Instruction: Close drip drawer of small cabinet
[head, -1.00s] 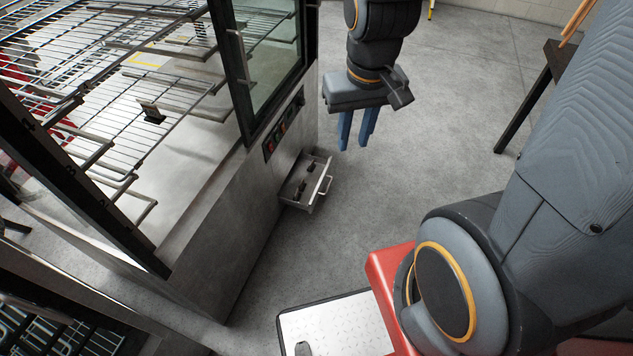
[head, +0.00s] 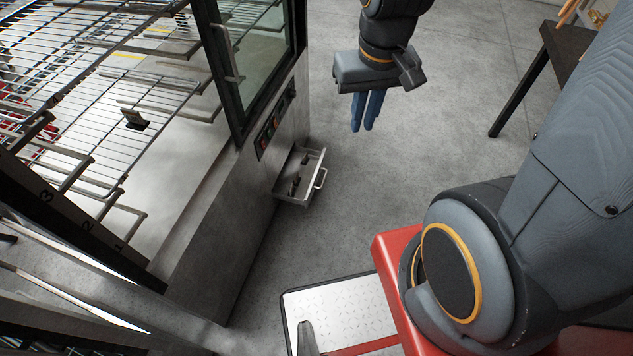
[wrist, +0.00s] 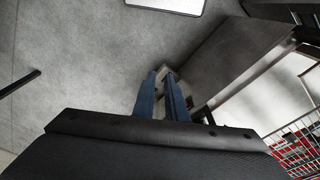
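The small cabinet (head: 225,225) is a steel and glass unit at the left of the head view. Its drip drawer (head: 290,203) is low on the front, pulled out, with a bar handle (head: 321,179) and dark items inside. My gripper (head: 362,128) hangs to the right of the drawer with its blue fingers pointing down, apart from the handle. The fingers are empty with a narrow gap between them. In the wrist view the fingers (wrist: 160,78) partly hide the drawer behind them.
A glass door (head: 255,60) with a handle stands above the drawer, beside a control strip (head: 275,125). Wire racks fill the cabinet. A dark table (head: 562,50) stands at the upper right. Grey floor (head: 440,150) is clear around my gripper.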

